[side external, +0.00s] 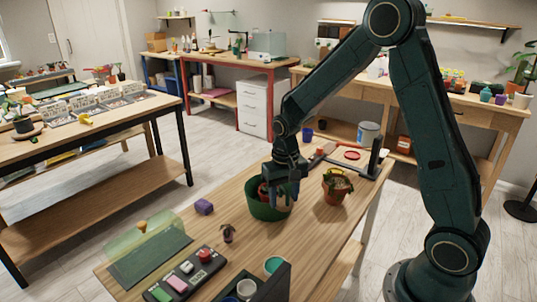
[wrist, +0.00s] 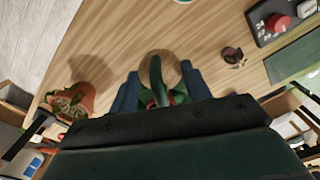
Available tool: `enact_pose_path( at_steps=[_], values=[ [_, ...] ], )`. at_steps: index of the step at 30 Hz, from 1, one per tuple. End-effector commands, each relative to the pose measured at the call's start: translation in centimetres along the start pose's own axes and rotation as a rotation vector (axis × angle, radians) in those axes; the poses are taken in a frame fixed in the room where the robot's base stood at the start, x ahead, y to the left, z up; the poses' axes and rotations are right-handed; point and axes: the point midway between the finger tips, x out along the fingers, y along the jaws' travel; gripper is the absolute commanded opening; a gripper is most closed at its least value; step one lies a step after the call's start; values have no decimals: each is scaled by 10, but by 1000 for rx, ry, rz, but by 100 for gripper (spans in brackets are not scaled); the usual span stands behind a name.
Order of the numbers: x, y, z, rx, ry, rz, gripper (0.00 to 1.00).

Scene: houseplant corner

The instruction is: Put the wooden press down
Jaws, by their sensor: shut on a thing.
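My gripper (side external: 285,186) points down at the green pot (side external: 268,210) on the wooden table. In the wrist view the fingers (wrist: 161,92) stand either side of a green curved piece. A round tan piece, apparently the wooden press (wrist: 173,66), shows just beyond the fingertips. The grip itself is partly hidden by the gripper body. In the side view the press cannot be made out behind the fingers and pot. Something reddish (side external: 263,192) shows at the pot's left inner side.
A terracotta pot with a plant (side external: 335,188) stands right of the green pot. A small dark plant (side external: 228,233) and a purple block (side external: 204,207) stand to the left. A dark control panel (side external: 185,275) and green mat (side external: 150,258) lie nearer the front.

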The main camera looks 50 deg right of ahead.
Motion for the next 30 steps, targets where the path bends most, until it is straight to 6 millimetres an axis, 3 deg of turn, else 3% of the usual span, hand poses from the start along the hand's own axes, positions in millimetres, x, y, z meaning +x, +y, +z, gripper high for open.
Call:
enact_pose_path(
  at_steps=[6, 12, 30],
  values=[
    [28, -41, 9, -312, -2, 1, 24],
    [41, -61, 14, -472, 0, 0, 24],
    [44, -65, 16, -510, 1, 0, 24]
  ],
)
